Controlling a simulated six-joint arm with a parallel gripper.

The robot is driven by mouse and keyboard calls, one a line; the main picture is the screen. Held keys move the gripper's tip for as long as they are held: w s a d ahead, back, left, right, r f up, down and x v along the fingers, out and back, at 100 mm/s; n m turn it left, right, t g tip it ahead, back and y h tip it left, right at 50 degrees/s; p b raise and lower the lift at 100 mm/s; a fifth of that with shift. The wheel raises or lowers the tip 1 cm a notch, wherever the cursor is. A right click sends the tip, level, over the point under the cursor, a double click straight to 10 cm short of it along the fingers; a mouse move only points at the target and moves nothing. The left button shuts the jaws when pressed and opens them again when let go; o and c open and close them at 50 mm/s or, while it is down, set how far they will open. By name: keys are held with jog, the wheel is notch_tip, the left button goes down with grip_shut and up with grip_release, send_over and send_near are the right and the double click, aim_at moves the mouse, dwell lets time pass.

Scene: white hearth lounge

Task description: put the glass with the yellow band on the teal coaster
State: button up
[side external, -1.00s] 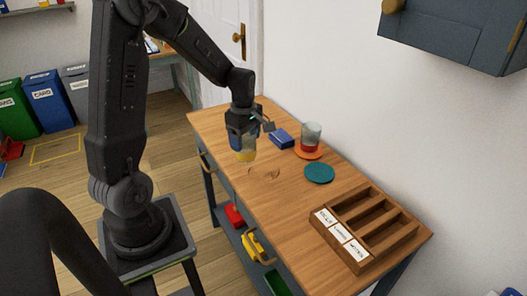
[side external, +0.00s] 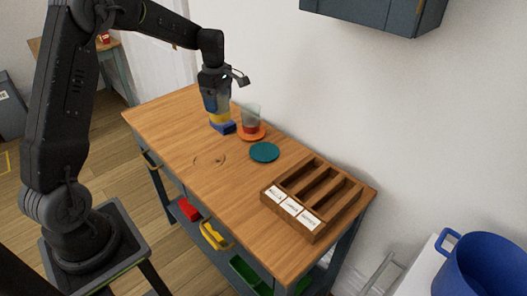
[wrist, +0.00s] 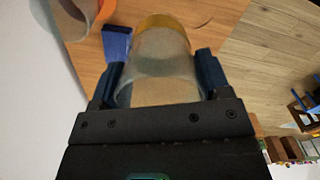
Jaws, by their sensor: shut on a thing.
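My gripper (side external: 216,98) is shut on the glass with the yellow band (side external: 219,118). In the wrist view, the clear glass (wrist: 160,70) sits between both fingers, its yellow band at the far end. In the side view it overlaps a blue block (side external: 229,130); I cannot tell the exact gap beneath it. The teal coaster (side external: 264,152) lies bare on the table, to the right of and nearer than the held glass.
A wooden compartment tray (side external: 312,195) with labels is at the table's right end. The table's front middle is clear. A wall is behind.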

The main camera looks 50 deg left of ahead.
send_over(264, 152)
notch_tip(264, 152, down, 7)
jog(key=shift+w+f, duration=0.15)
jog(key=shift+f, duration=1.85)
jog(key=shift+f, duration=0.1)
jog(key=o, duration=1)
